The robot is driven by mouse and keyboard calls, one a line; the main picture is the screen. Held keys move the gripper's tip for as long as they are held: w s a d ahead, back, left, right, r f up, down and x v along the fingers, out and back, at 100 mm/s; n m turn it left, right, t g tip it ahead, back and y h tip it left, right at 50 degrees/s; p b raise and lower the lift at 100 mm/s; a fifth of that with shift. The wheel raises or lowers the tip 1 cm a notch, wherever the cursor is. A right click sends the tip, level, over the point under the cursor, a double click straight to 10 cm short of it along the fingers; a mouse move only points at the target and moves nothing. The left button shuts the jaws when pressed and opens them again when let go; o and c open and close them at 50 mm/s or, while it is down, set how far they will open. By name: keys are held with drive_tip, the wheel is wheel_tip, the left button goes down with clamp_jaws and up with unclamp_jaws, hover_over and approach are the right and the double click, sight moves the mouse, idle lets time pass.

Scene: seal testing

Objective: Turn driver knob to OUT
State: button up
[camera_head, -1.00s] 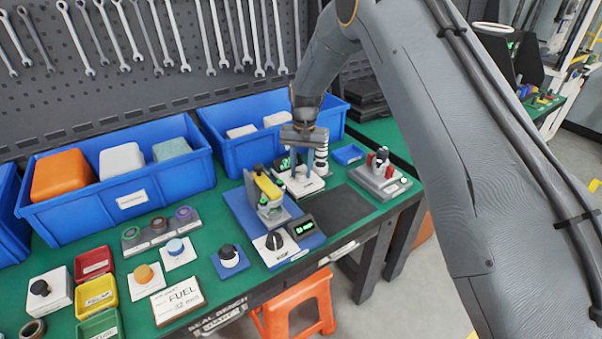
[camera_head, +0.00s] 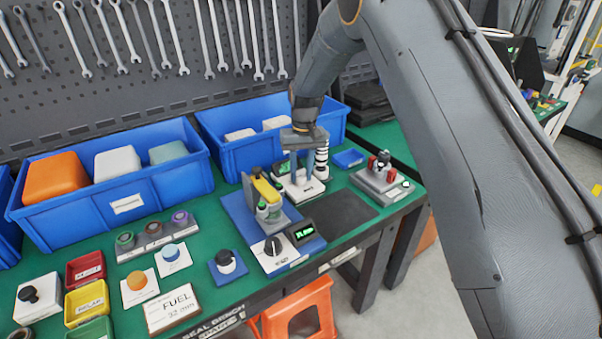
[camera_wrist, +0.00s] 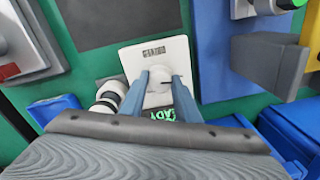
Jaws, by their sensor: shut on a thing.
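My gripper (camera_head: 303,172) points down over a white square plate (camera_head: 310,187), beside the blue press base. In the wrist view its two blue-grey fingers (camera_wrist: 160,78) are closed on a round white knob (camera_wrist: 158,70) on that plate (camera_wrist: 140,55). A dark line marks the knob. The plate's printed label is too small to read, and a green-lit display (camera_wrist: 162,115) shows partly behind the fingers. A black knob (camera_head: 272,245) with a light pointer sits on another white plate at the front of the press. I cannot read which plate is named driver.
A yellow-and-grey press (camera_head: 264,192) stands just left of my gripper. A black-and-white striped post (camera_head: 321,158) is close on the right. Blue bins (camera_head: 240,150) stand behind. A grey fixture (camera_head: 380,182) is farther right; a dark mat (camera_head: 340,210) lies clear in front.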

sight(302, 176)
drive_tip(key=o, duration=1)
drive_tip(key=shift+o, duration=0.2)
drive_tip(key=shift+d+r+b, duration=0.2)
drive_tip(key=shift+r+b, duration=0.9)
drive_tip(key=shift+r, duration=2.85)
